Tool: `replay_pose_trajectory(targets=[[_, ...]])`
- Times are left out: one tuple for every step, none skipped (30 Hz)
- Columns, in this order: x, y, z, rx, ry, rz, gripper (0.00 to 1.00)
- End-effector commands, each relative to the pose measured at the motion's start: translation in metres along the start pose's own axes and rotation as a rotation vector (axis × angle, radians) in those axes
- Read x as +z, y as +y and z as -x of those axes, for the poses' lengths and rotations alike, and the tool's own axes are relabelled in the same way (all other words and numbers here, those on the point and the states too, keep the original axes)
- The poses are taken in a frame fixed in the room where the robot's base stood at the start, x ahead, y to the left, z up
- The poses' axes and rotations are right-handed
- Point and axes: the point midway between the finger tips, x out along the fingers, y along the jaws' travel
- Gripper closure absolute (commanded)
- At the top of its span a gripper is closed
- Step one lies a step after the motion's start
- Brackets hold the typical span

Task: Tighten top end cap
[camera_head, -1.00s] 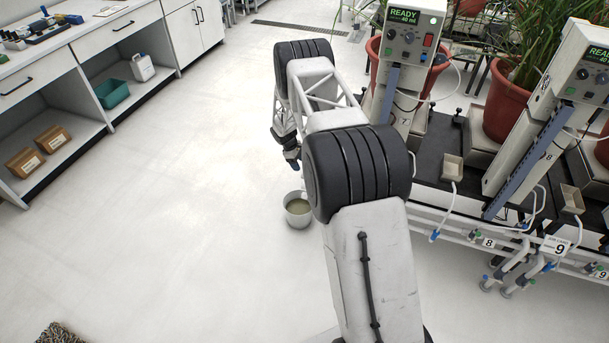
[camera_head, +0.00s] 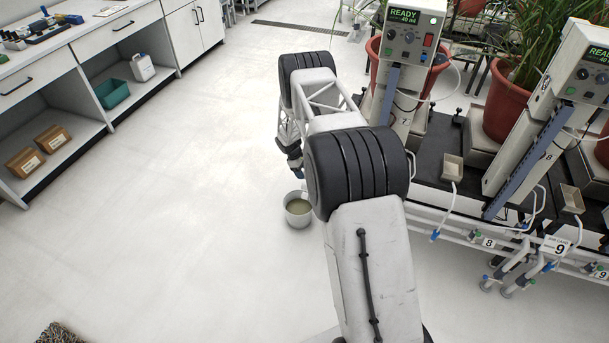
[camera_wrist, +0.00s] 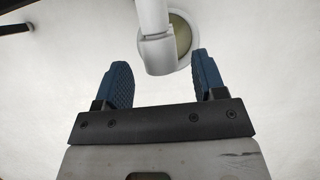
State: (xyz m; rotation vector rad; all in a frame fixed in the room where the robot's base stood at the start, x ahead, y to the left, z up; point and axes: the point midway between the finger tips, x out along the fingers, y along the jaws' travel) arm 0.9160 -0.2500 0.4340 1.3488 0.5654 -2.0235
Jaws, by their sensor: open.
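In the wrist view a white pipe (camera_wrist: 151,14) comes down from the top edge and ends in a wider white end cap (camera_wrist: 158,55). My gripper (camera_wrist: 160,67) is open, with its blue ribbed fingers on either side of the cap's near end. Gaps show between the cap and both fingers, so it is not gripped. In the head view my gripper (camera_head: 296,172) hangs above a white bucket, and my arm hides the cap. Whether the cap is loose or tight cannot be told.
The white bucket (camera_head: 298,221) holds greenish liquid and stands on the floor; it also shows behind the cap in the wrist view (camera_wrist: 208,22). Weighing stations with potted plants and a white pipe rail (camera_head: 460,232) stand at right. Open floor lies left, before a cabinet bench (camera_head: 75,80).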

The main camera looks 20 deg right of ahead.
Motion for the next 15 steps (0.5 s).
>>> replay_pose_trajectory(targets=[[0.000,0.000,-0.006,-0.001,0.000,0.000,0.36],[0.000,0.000,-0.009,-0.001,0.000,0.000,0.36],[0.000,0.000,-0.013,-0.001,0.000,0.000,0.36],[0.000,0.000,-0.016,-0.001,0.000,0.000,0.36],[0.000,0.000,-0.018,-0.001,0.000,0.000,0.36],[0.000,0.000,-0.021,-0.001,-0.001,0.000,0.36],[0.000,0.000,-0.022,0.000,-0.001,0.000,0.36],[0.000,0.000,-0.023,0.000,0.000,0.000,0.36],[0.000,0.000,-0.024,0.000,0.000,0.000,0.36],[0.000,0.000,-0.025,0.000,0.000,-0.001,0.36],[0.000,0.001,-0.025,0.000,0.000,-0.001,0.36],[0.000,0.001,-0.025,0.000,0.000,-0.001,0.36],[0.000,0.001,-0.025,0.000,0.000,-0.001,0.36],[0.000,0.001,-0.025,0.000,0.000,-0.001,0.36],[0.000,0.001,-0.025,0.000,0.000,-0.001,0.36]])
